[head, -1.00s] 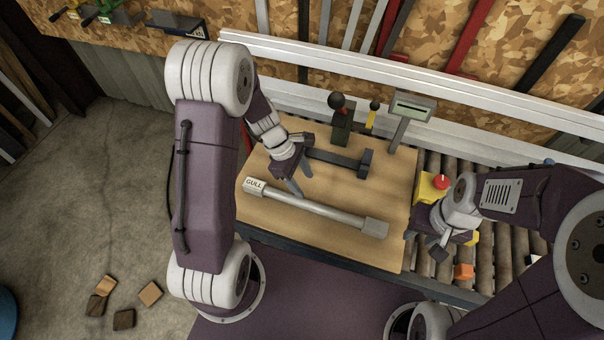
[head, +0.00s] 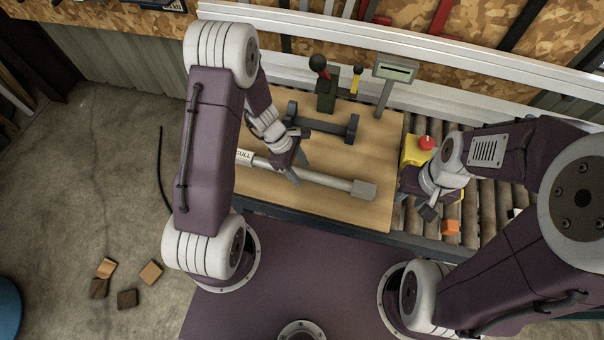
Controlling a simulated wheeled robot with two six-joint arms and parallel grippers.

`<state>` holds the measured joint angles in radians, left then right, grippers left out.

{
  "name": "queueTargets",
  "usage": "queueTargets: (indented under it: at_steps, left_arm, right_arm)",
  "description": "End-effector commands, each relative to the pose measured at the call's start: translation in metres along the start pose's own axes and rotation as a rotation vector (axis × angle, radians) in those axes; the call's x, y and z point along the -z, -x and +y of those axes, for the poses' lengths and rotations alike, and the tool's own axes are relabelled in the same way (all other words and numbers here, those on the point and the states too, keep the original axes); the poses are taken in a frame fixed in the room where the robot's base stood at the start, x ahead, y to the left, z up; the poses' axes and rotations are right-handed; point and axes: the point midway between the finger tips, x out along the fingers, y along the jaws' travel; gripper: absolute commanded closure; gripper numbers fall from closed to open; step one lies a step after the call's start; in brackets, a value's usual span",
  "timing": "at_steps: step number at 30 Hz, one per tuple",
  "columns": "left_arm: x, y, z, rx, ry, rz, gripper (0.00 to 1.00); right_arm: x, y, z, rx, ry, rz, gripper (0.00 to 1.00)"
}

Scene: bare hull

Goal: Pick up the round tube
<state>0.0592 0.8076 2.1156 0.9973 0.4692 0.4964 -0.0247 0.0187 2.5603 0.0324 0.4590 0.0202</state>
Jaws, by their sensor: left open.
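The round tube (head: 325,179) is a light grey cylinder with blockier end pieces, lying slantwise on the wooden board (head: 340,212). Its left end carries a label reading "GULL" and is partly hidden behind my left arm. My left gripper (head: 298,168) is open over the left half of the tube, one finger overlapping it in the picture. I cannot tell whether the finger touches the tube. My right gripper (head: 428,210) hangs right of the board over the rollers; its jaw opening is unclear.
A dark bar with end blocks (head: 325,125) lies behind the tube. Behind it stand a joystick (head: 325,85), a yellow-topped lever (head: 355,80) and a display on a post (head: 394,70). A yellow box with a red button (head: 414,149) and an orange block (head: 450,227) are at right.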

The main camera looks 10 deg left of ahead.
Motion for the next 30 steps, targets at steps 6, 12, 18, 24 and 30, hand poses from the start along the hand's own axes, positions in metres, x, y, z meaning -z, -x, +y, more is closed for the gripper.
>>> queueTargets:
  at_steps: [6,12,18,24,30]
  left_arm:
    - [0.0,-0.006,0.0,-0.001,0.0,0.0,0.46]
    - [0.0,-0.006,0.0,0.0,0.0,0.0,0.84]
    - [0.0,-0.006,0.0,-0.001,0.0,0.0,1.0]
    - [-0.001,-0.005,0.0,-0.001,0.0,0.0,1.0]
    - [-0.008,0.013,0.001,-0.003,-0.003,0.0,1.0]
  right_arm:
    - [0.0,-0.001,0.0,0.0,0.0,0.0,0.64]
    - [0.0,-0.001,0.0,0.0,0.0,0.0,0.64]
    - [0.0,-0.001,0.0,0.0,0.0,0.0,0.64]
    - [0.0,-0.001,0.0,0.0,0.0,0.0,0.64]
    - [0.001,0.004,0.0,0.0,0.0,0.0,0.64]
